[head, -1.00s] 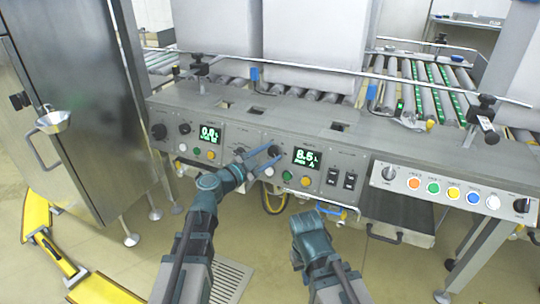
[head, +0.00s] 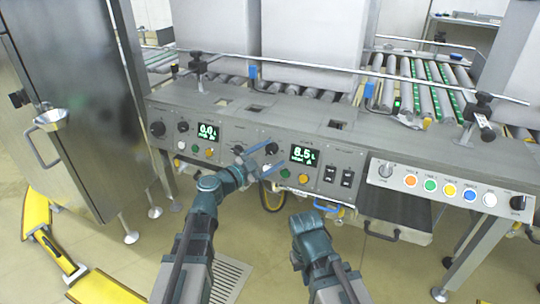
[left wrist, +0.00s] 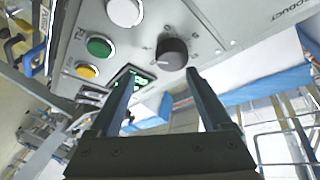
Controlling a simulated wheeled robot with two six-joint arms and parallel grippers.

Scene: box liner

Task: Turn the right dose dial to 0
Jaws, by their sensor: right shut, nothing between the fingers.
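The right dose dial (head: 271,149) is a dark round knob on the grey front panel, left of a green display (head: 304,154) that seems to read 8.5. My left gripper (head: 272,156) is open in front of this dial. In the left wrist view the dial (left wrist: 172,53) has a light pointer mark and sits just beyond the open fingertips (left wrist: 160,74); I see no contact. My right gripper (head: 322,208) is shut and empty, low in front of the panel, its fingers hard to make out.
To the left are another display (head: 208,132) reading about 0.0 and dark knobs (head: 158,129). Green (left wrist: 99,47), yellow (left wrist: 87,71) and white (left wrist: 125,12) buttons sit close to the dial. A steel cabinet (head: 80,100) stands at left.

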